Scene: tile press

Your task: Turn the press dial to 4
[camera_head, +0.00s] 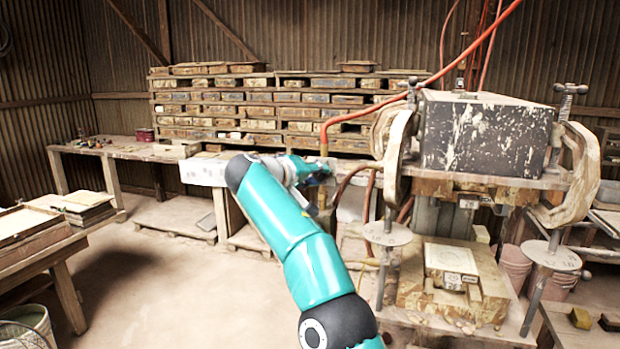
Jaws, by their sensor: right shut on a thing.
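The press (487,135) stands at the right, with a paint-spattered dark block on top. Two round plates with marks on them show on its legs, a left plate (388,233) and a right plate (551,256). The marks are too small to read surely. My teal right arm reaches up from the bottom middle. Its gripper (320,172) is left of the press, by the lower end of the orange hose (335,119). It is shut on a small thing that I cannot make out. I cannot pick out the dial or its setting. My left gripper is not in view.
A long bench (125,150) runs along the back, with stacked wooden moulds (250,110) behind it. A wooden table (38,247) stands at the left. The floor between is mostly clear.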

